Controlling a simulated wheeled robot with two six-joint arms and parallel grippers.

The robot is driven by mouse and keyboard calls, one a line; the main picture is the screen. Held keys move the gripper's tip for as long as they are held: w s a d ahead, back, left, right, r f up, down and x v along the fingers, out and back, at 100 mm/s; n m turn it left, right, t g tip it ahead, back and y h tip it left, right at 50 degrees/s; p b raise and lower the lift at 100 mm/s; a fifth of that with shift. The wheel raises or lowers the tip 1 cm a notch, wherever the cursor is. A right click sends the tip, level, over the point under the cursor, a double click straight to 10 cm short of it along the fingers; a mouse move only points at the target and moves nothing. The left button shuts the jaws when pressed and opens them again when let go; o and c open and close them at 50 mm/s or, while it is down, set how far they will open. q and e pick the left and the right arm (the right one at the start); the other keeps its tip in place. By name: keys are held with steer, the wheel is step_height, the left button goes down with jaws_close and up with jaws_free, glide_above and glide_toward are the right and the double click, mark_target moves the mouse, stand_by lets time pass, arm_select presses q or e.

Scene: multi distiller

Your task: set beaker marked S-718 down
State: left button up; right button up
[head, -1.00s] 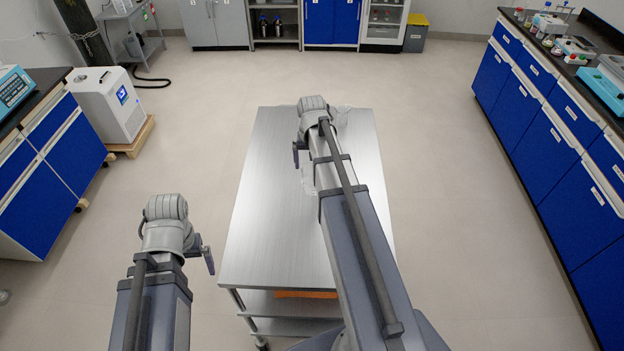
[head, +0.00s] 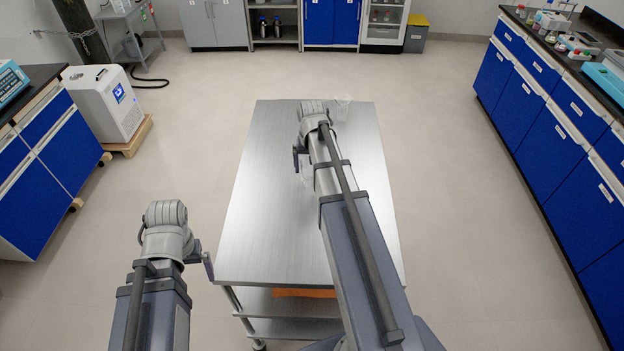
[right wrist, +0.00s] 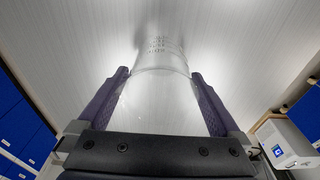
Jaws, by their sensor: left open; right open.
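A clear glass beaker (right wrist: 160,92) stands between the two dark fingers of my right gripper (right wrist: 160,95) in the right wrist view. Its printed markings are too small to read, so I cannot confirm S-718. The fingers are open, one on each side of the glass. In the head view my right gripper (head: 299,156) is low over the far part of the steel table (head: 270,220), and my arm hides most of what is under it. Clear glass (head: 343,107) shows just right of the wrist. My left gripper (head: 205,262) is open and empty, left of the table's near corner.
The table's left and near parts are bare. An orange item (head: 305,293) lies on the shelf below. Blue cabinets (head: 545,130) line the right side. A white machine (head: 103,100) on a wooden pallet stands at the left. Open floor surrounds the table.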

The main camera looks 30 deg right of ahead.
steer(key=shift+w+f+b, duration=0.1)
steer(key=shift+f+b, duration=0.2)
steer(key=shift+f, duration=0.5)
arm_select(q)
steer(key=shift+f, duration=0.7)
arm_select(e)
steer(key=shift+r, duration=0.1)
steer(key=c, duration=1.4)
steer(key=shift+o, duration=0.2)
arm_select(q)
steer(key=shift+r, duration=0.15)
arm_select(e)
steer(key=shift+r, duration=0.1)
arm_select(q)
step_height(320, 180, up, 10)
steer(key=p, duration=1)
arm_select(e)
step_height(320, 180, up, 10)
